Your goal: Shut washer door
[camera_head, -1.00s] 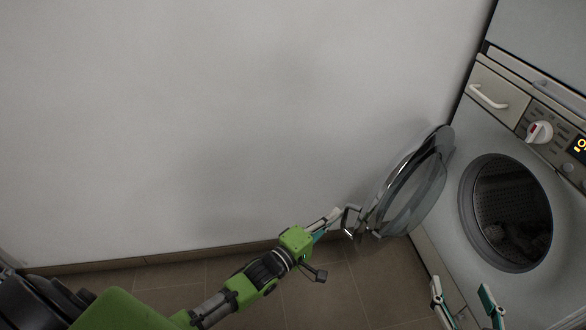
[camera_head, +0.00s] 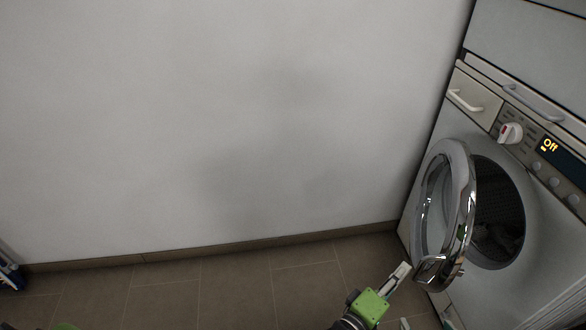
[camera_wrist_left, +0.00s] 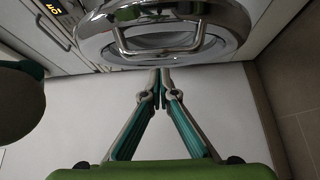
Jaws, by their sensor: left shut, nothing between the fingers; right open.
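The washer (camera_head: 540,230) stands at the right in the head view. Its round chrome-rimmed door (camera_head: 468,190) is part open, swung out to the left and covering the left part of the dark drum opening (camera_head: 500,210). My left gripper (camera_head: 404,270) is shut and empty, its tips just left of the door's lower rim. In the left wrist view, my left fingertips (camera_wrist_left: 160,74) are together just below the door's handle loop (camera_wrist_left: 160,45); I cannot tell whether they touch the door. My right gripper (camera_head: 426,322) is open, with only its fingertips showing at the bottom edge.
A drawer with a white handle (camera_head: 465,100), a knob (camera_head: 510,133) and a display (camera_head: 550,146) reading "Off" are above the opening. A bare wall (camera_head: 220,120) is behind and left. The tiled floor (camera_head: 230,290) is mostly clear.

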